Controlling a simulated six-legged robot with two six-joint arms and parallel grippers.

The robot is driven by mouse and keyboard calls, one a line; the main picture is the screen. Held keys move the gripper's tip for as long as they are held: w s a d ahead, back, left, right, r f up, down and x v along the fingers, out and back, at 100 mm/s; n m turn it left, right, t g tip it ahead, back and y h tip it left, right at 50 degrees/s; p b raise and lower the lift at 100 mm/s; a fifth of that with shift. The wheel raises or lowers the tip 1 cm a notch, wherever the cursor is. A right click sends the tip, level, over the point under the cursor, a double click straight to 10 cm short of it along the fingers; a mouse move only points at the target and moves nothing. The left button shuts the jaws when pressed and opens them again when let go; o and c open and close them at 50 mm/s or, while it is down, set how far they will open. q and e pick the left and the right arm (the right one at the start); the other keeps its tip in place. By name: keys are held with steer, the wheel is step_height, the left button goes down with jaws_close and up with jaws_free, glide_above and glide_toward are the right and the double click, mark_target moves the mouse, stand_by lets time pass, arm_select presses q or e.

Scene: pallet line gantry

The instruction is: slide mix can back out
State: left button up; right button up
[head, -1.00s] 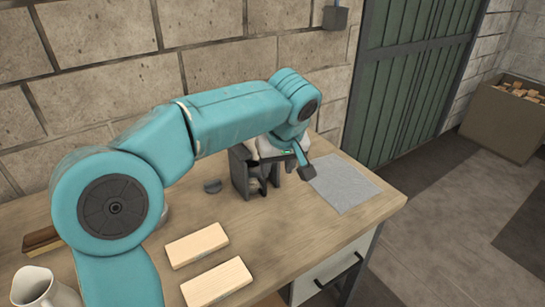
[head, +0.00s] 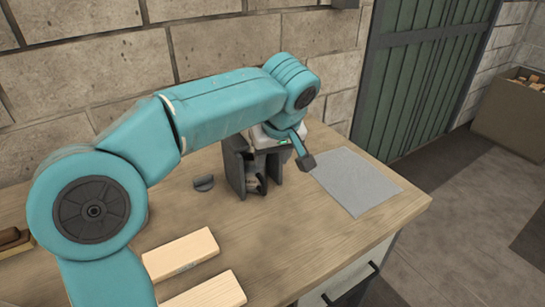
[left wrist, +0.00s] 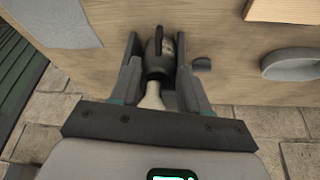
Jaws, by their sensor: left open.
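My left gripper (head: 250,186) is low over the workbench, with its dark fingers apart. In the left wrist view the open left gripper (left wrist: 158,52) has one finger on each side of a dark can-like object (left wrist: 156,68) with a pale tapered spout. I take this to be the mix can. In the head view only a small part of it shows between the fingers, and the rest is hidden. I cannot tell whether the fingers touch it. My right gripper is in neither view.
A grey mat (head: 357,180) lies right of the gripper on the workbench (head: 300,235). A small dark knob-like piece (head: 203,183) lies just left of it. Pale wooden blocks (head: 181,254) lie nearer the front. A block wall (head: 235,40) stands close behind.

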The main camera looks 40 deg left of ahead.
mark_target(265, 188)
arm_select(q)
steer(key=b+x, duration=0.1)
steer(key=x, duration=1.5)
steer(key=shift+d+f, duration=0.1)
steer(key=shift+f, duration=0.15)
jaws_close()
